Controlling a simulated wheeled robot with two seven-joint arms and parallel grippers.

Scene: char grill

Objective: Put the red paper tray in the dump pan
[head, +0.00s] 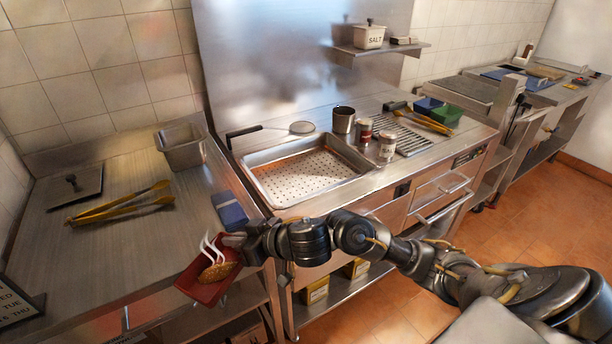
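The red paper tray (193,288) is in the lower left of the head view, over the front edge of the left counter. It is tilted and holds a browned, breaded-looking piece of food (217,271) with white curved strands above it. My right gripper (236,241) reaches in from the right and is shut on the tray's upper right edge; its fingertips are partly hidden. The dump pan (262,196) is the wide metal pan with a perforated bottom, set in the middle counter to the right of the tray. It looks empty. My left gripper is out of view.
A deep metal pan (184,158), yellow tongs (122,204) and a blue box (230,212) are on the left counter. A handled strainer (300,128), dark cup (343,119) and shakers (387,146) stand around the dump pan. A shelf (385,50) is above.

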